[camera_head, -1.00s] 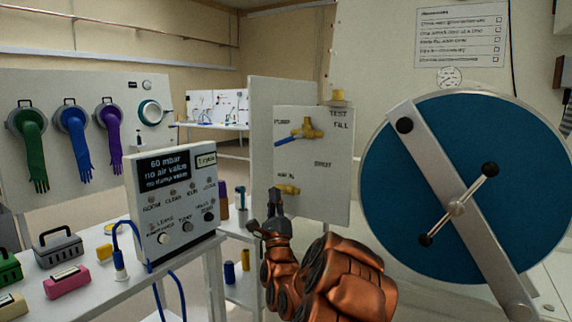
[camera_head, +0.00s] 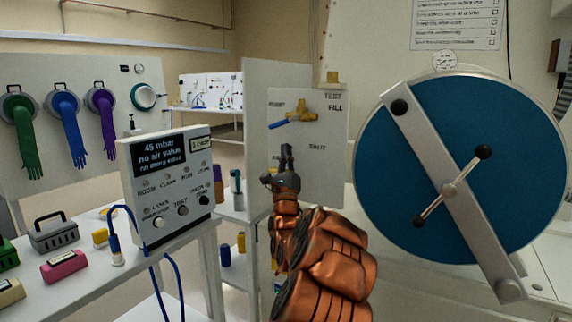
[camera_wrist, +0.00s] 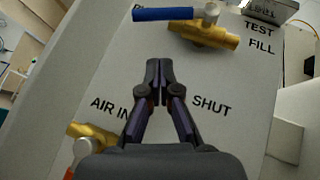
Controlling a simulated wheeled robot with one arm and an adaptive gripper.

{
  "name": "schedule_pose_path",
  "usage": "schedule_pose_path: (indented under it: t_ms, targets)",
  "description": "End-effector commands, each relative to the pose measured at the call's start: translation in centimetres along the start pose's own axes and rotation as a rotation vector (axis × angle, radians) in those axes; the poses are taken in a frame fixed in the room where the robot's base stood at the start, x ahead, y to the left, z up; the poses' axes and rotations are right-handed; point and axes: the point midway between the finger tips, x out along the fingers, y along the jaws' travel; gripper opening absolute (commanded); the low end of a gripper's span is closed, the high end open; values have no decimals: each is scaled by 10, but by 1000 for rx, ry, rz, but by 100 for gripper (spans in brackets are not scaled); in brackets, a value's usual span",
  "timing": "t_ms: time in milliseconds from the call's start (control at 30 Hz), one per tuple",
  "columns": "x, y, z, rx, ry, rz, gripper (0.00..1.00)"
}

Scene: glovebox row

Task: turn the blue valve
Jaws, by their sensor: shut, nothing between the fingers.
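The blue valve has a brass body (camera_head: 299,112) and a blue lever handle (camera_head: 281,124) on the white panel (camera_head: 315,165). Its lever points left, toward a partly hidden label. In the wrist view the blue handle (camera_wrist: 163,14) and brass body (camera_wrist: 205,32) lie at the top, beyond the fingertips. My gripper (camera_head: 286,150) is shut and empty, below the valve and apart from it; in the wrist view it (camera_wrist: 154,68) is in front of the panel, between "AIR IN" and "SHUT". A second brass fitting (camera_wrist: 93,132) is at lower left in the wrist view, partly hidden.
A control box (camera_head: 168,182) reads 45 mbar, "no air valve". A large blue round door (camera_head: 400,170) with a grey bar stands to the right. A bench with cases (camera_head: 56,233) is at left. "TEST" and "FILL" labels sit right of the valve.

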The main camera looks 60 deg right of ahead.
Motion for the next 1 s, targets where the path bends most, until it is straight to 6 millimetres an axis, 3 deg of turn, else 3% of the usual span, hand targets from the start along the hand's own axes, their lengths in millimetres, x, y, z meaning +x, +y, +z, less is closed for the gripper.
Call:
schedule_pose_path:
  t_ms: [200, 400, 1000]
  targets:
    - [26, 0, 16, 2, -3, 1, 0]
    - [38, -1, 27, 1, -1, -1, 0]
    - [41, -5, 24, 7, 0, -28, 0]
